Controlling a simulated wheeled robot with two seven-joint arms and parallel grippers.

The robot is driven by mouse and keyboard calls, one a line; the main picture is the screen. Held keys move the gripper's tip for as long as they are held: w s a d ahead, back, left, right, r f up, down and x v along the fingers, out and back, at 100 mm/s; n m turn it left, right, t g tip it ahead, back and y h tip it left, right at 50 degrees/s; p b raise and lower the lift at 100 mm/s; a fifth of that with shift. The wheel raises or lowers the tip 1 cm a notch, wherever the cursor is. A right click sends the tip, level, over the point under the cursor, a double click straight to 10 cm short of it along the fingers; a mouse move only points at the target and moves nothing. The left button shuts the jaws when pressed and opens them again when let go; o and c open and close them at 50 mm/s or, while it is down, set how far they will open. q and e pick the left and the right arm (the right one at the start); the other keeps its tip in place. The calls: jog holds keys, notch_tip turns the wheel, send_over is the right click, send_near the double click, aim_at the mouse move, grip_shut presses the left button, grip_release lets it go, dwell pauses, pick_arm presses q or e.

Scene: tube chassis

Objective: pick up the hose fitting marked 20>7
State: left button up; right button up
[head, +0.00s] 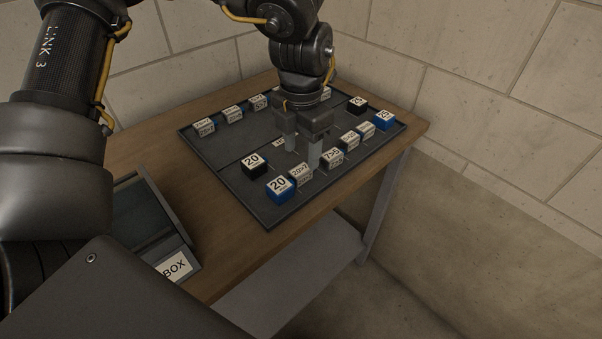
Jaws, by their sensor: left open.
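The hose fitting marked 20>7 (299,173) sits in the front row of the dark tray, between a blue block marked 20 (280,188) and a fitting that seems marked 7>8 (331,158). My left gripper (302,154) is open above the tray, fingers pointing down, just behind the front row. Its nearer finger is close to the 20>7 fitting and the one to its right. I cannot tell whether it touches either. No fitting shows between the fingers. A small label behind the farther finger is mostly hidden. My right gripper is not in view.
The tray (235,179) lies on a wooden table (155,135) against block walls. More labelled fittings line its back row (232,114). Black blocks marked 20 sit left (255,166) and right (357,104). An open container labelled BOX (174,265) stands at the left front.

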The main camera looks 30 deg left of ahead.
aim_at(301, 169)
pick_arm(q)
jog(key=shift+s+f, duration=0.15)
jog(key=shift+f, duration=1.15)
jog(key=shift+s+f, duration=0.1)
jog(key=shift+f, duration=1.2)
jog(key=c, duration=1.1)
